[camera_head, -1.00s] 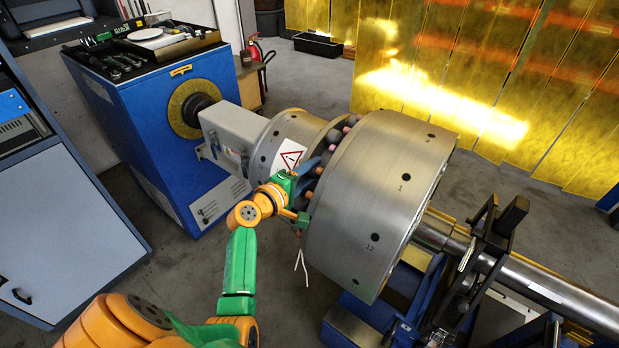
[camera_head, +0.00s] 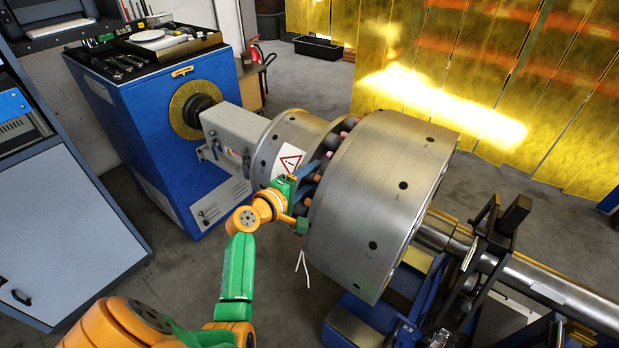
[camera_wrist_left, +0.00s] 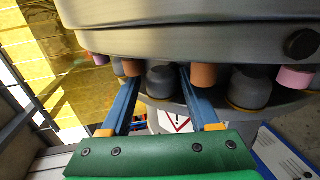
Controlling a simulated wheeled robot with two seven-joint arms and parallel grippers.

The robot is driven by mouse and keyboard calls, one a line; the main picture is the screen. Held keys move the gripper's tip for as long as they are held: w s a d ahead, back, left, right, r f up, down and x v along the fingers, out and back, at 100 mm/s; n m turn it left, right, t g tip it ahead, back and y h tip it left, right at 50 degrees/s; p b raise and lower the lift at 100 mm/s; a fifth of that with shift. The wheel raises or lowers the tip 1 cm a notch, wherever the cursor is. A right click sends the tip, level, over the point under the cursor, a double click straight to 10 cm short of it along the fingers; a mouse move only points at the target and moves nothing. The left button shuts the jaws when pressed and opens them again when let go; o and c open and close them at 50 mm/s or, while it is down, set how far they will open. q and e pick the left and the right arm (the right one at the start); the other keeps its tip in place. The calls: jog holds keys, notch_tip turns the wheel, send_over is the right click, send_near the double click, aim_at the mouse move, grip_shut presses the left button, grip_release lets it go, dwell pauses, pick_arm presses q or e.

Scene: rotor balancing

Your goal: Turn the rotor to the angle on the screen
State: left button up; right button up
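The rotor (camera_head: 385,190) is a large brushed-metal drum lying on its side, with dark holes around its rim. It also fills the top of the left wrist view (camera_wrist_left: 200,40). Pegs with orange, pink and grey parts ring its left side, facing the flange (camera_head: 285,140). My left gripper (camera_head: 312,180) reaches in among these pegs. In the left wrist view its two blue fingers stand apart, with a grey peg (camera_wrist_left: 161,80) between them and orange pegs beside them. Whether a finger touches a peg is unclear. My right gripper is out of view. No readable angle screen shows.
A blue drive cabinet (camera_head: 150,125) with a tool tray (camera_head: 140,48) stands behind left. A shaft (camera_head: 560,290) runs lower right from the rotor past a dark support (camera_head: 485,255). A grey-blue cabinet (camera_head: 60,230) is at left. Yellow curtains (camera_head: 470,80) hang behind.

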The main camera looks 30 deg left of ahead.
pick_arm(q)
jog(key=v, duration=0.7)
jog(key=shift+w, duration=0.1)
jog(key=shift+f, duration=0.1)
dwell(0.5)
